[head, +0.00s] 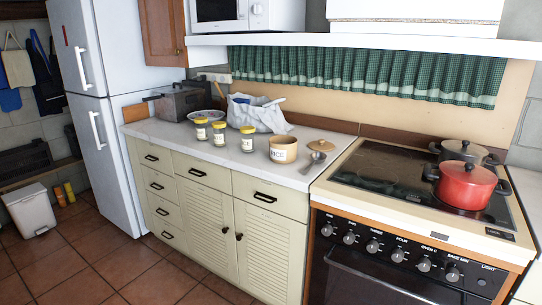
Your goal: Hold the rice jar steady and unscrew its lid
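The rice jar (283,153) is a short, wide, tan pot with RICE lettering on its front. It stands upright on the worktop, left of the stove. Its top (284,141) is tan with a paler edge; at this size I cannot tell whether that is a lid or the open mouth. A flat round tan-grey thing (321,145) lies on the worktop just right of the jar, and I cannot tell what it is. Neither of my grippers is in view, and nothing of mine touches the jar.
Several small yellow-lidded jars (219,133) stand left of the rice jar. A white bag (257,113) is behind it. A metal spoon (318,157) lies to its right. A red pot (465,186) stands on the stove (400,175). The worktop (225,155) in front is clear.

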